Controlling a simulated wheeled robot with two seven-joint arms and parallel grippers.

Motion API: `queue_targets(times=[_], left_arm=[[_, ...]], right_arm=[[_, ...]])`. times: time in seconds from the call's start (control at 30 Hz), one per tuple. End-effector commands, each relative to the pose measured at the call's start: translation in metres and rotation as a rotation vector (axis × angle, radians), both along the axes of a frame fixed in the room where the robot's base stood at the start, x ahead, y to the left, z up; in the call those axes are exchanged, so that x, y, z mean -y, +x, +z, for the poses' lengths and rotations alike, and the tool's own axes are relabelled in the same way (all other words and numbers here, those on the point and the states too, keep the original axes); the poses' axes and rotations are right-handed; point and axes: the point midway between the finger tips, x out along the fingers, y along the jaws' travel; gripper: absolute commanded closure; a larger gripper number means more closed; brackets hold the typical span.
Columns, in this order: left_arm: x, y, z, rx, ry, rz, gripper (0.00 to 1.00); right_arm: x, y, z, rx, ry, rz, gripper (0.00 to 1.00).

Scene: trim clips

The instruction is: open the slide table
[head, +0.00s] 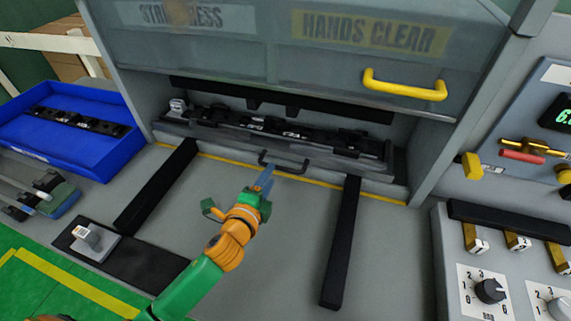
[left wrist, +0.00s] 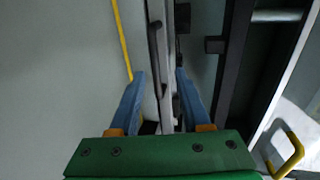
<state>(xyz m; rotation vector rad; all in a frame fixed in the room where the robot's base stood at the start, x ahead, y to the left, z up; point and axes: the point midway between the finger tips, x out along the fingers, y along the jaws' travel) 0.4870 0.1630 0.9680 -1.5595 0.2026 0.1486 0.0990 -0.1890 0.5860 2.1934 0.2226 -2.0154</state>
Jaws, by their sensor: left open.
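The slide table (head: 340,156) sits inside the press opening, with a long dark fixture on top and a dark bar handle (head: 284,166) on its front edge. My left gripper (head: 267,175) is open at the handle, close to its left end in the head view. In the left wrist view the two blue fingers (left wrist: 158,82) stand apart, and the dark handle (left wrist: 154,55) runs from ahead into the gap between them. I cannot tell whether a finger touches the handle. My right gripper is not in view.
Two black rails (head: 342,243) run forward from the press over a clear grey bench top. The raised guard with a yellow handle (head: 404,86) hangs above. A blue bin (head: 75,145) stands left; a control panel with knobs (head: 490,290) is on the right.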

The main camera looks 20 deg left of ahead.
Motion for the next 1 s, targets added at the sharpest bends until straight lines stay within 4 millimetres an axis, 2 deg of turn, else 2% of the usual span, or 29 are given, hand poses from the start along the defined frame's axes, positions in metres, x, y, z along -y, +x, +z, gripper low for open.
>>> queue_targets(times=[0.03,0.17,0.4,0.6,0.9,1.0], left_arm=[[0.000,0.000,-0.014,0.000,0.001,0.000,0.53],[0.000,0.002,-0.019,0.000,0.001,0.000,0.53],[0.001,0.043,-0.025,0.000,0.000,0.003,0.53],[0.002,0.065,-0.031,0.000,-0.001,0.002,0.53],[0.002,0.069,-0.032,-0.001,-0.001,0.001,0.53],[0.002,0.069,-0.032,-0.001,-0.001,0.001,0.80]], right_arm=[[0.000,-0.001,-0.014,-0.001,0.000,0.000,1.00],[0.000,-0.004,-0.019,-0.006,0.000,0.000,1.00],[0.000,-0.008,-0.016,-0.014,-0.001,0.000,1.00],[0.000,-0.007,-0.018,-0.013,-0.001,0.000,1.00],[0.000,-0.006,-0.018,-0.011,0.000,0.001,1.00],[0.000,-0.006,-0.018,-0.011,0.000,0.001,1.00]])
